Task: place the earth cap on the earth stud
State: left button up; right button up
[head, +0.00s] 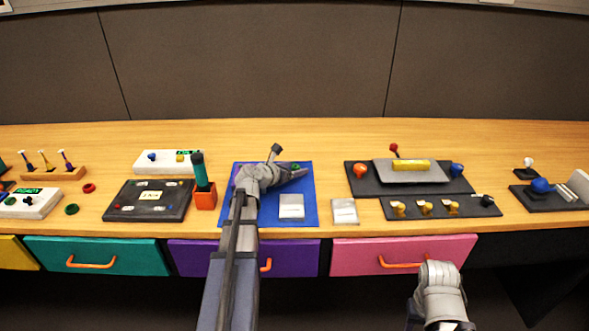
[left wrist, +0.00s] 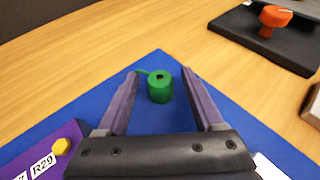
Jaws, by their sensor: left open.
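A green cylinder with a dark hole in its top, which I take for the earth cap (left wrist: 160,87), stands upright on the blue mat (left wrist: 150,65). A thin green strip runs from its top toward the left finger. My left gripper (left wrist: 162,76) is open, with one finger on each side of the cap and a gap to its body. In the head view my left gripper (head: 288,161) is over the far part of the mat, and the cap (head: 296,166) shows as a small green spot. I cannot make out the earth stud. My right arm's end (head: 441,290) is low in front of the pink drawer, its fingers unclear.
A purple block labelled R29 (left wrist: 45,160) with a yellow hex piece (left wrist: 62,146) is at the lower left. A white plate (head: 292,206) lies on the mat. A black panel (head: 150,201) is left; a black panel with an orange knob (head: 360,171) is right.

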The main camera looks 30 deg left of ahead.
pick_arm(q)
jog(key=shift+s+r+p, duration=0.15)
jog(key=shift+r+p, duration=0.15)
jog(key=p+v, duration=0.4)
jog(key=v, duration=0.6)
jog(key=shift+s+r, duration=0.1)
jog(key=shift+s, duration=0.15)
jog(key=shift+s+a+r, duration=0.1)
jog(key=shift+s+r, duration=0.05)
jog(key=shift+s, duration=0.4)
